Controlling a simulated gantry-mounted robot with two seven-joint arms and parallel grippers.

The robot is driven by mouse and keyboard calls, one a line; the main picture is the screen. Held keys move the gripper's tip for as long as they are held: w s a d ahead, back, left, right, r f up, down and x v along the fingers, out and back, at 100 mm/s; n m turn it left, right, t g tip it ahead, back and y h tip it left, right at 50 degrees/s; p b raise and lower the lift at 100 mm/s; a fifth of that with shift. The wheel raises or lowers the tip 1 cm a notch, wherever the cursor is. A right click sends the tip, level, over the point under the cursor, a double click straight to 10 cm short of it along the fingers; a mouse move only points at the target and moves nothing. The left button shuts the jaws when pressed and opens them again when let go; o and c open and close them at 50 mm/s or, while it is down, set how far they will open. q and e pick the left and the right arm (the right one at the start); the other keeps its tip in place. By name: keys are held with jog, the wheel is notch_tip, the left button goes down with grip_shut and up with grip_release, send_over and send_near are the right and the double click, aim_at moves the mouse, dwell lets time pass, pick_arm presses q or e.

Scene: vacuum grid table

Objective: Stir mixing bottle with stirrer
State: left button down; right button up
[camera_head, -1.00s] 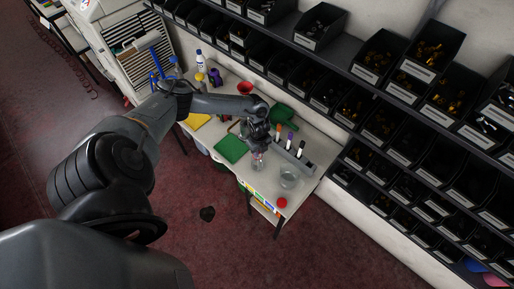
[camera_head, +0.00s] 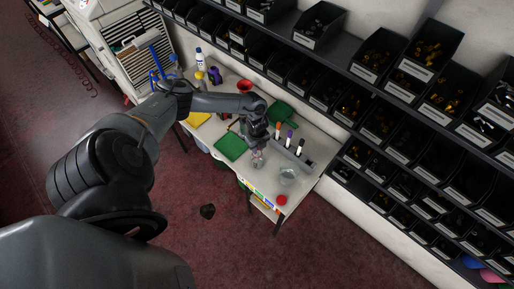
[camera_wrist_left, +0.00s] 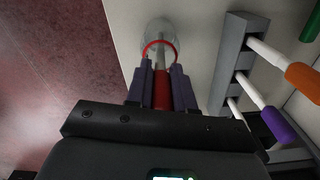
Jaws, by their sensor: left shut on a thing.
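My left gripper (camera_head: 260,148) points down over the near part of the white table, above a small clear bottle (camera_head: 257,161). In the left wrist view its two purple fingers (camera_wrist_left: 161,78) are shut on the red handle of the stirrer (camera_wrist_left: 162,92). The stirrer's thin grey shaft runs from the fingers toward the clear mixing bottle (camera_wrist_left: 155,30), which has a red ring around its mouth. The shaft appears to pass through the ring into the bottle; its tip is hard to make out. My right gripper is not in view.
A grey rack (camera_head: 291,153) with several colour-capped markers stands close beside the bottle. A green mat (camera_head: 230,147) lies left of the bottle. Shelves of black bins (camera_head: 380,125) line the wall.

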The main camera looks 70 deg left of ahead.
pick_arm(q)
notch_tip(320, 180, up, 11)
jog(key=p, duration=1)
jog(key=shift+r+p, duration=0.15)
jog(key=shift+p, duration=0.15)
jog(key=shift+r+p, duration=0.55)
jog(key=shift+r, duration=0.55)
jog(key=shift+r, duration=1.95)
